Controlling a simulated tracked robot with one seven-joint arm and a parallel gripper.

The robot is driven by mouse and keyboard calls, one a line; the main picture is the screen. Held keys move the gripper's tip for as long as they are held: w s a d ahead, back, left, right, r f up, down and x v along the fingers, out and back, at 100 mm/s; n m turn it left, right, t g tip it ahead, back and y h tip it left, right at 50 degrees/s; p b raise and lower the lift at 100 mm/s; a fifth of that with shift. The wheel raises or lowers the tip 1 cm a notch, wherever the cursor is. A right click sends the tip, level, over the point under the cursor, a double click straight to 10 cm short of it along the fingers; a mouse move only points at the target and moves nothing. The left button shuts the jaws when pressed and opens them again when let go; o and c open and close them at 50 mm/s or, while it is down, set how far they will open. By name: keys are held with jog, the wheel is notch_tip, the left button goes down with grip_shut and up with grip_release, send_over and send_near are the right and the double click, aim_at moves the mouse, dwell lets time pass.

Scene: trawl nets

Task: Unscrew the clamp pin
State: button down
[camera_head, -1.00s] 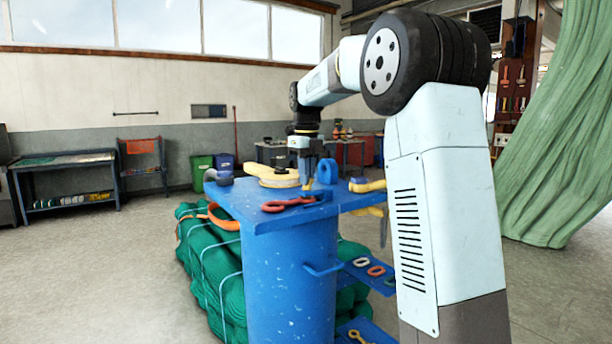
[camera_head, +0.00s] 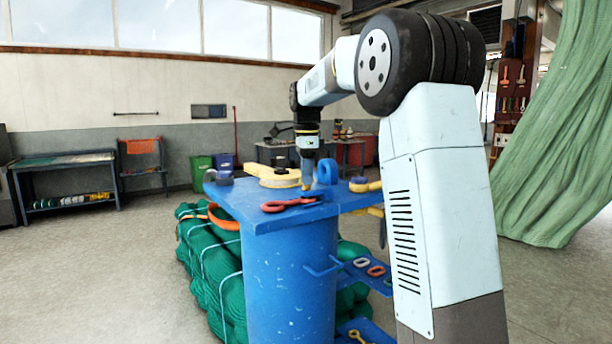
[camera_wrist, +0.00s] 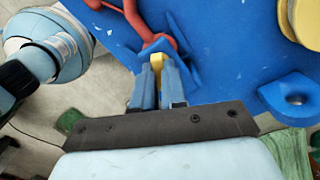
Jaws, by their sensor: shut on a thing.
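The clamp pin shows as a small yellow piece (camera_wrist: 157,61) between my fingertips in the wrist view. My gripper (camera_wrist: 158,75) is shut on it; the fingers hide most of the pin. A blue angled bracket (camera_wrist: 183,76) lies around and below the fingertips. In the head view my gripper (camera_head: 307,178) points straight down over the blue table top (camera_head: 250,208); the pin is too small there to make out its thread. A red shackle (camera_wrist: 149,18) lies just beyond the fingertips, and shows in the head view (camera_head: 285,204) too.
A blue lug with a hole (camera_wrist: 295,99) stands to the right of my fingers. A yellow spool (camera_head: 275,177) and a yellow-ended piece (camera_head: 365,186) are also on the table. Green net bundles (camera_head: 205,260) lie beside the drum; a green net hangs at right (camera_head: 555,150).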

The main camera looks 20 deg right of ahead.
jog(key=n, duration=0.6)
jog(key=shift+f+n, duration=0.1)
jog(key=shift+n, duration=0.2)
jog(key=n, duration=1)
jog(key=shift+n, duration=0.4)
jog(key=n, duration=1.2)
jog(key=shift+n, duration=0.4)
jog(key=n, duration=1.1)
jog(key=shift+n, duration=0.3)
jog(key=n, duration=0.5)
jog(key=shift+s+f, duration=0.1)
jog(key=shift+n, duration=0.3)
